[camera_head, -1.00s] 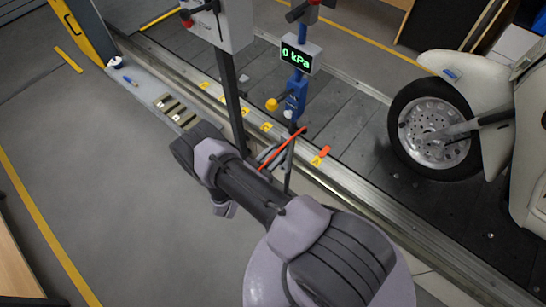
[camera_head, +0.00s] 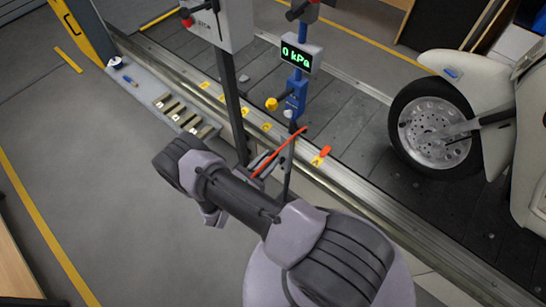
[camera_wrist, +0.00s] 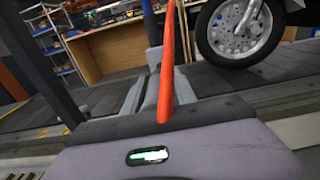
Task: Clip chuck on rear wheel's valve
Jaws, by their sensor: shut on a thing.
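A wheel (camera_head: 435,125) with a black tyre and a silver drilled disc stands at the right, on a white two-wheeler; it also shows at the upper right of the wrist view (camera_wrist: 238,27). I cannot tell whether it is the rear wheel, and no valve can be made out. My gripper (camera_head: 264,163) is well left of the wheel, beside the conveyor's near rail. It is shut on the end of a red hose (camera_head: 283,150), where the chuck sits, mostly hidden. The hose (camera_wrist: 167,70) rises from my gripper in the wrist view.
A blue inflator post with a "0 kPa" display (camera_head: 297,55) and a dark upright (camera_head: 233,105) stand close to my gripper. The near rail (camera_head: 400,220) runs between my arm and the wheel. The grey floor (camera_head: 110,200) at the left is clear.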

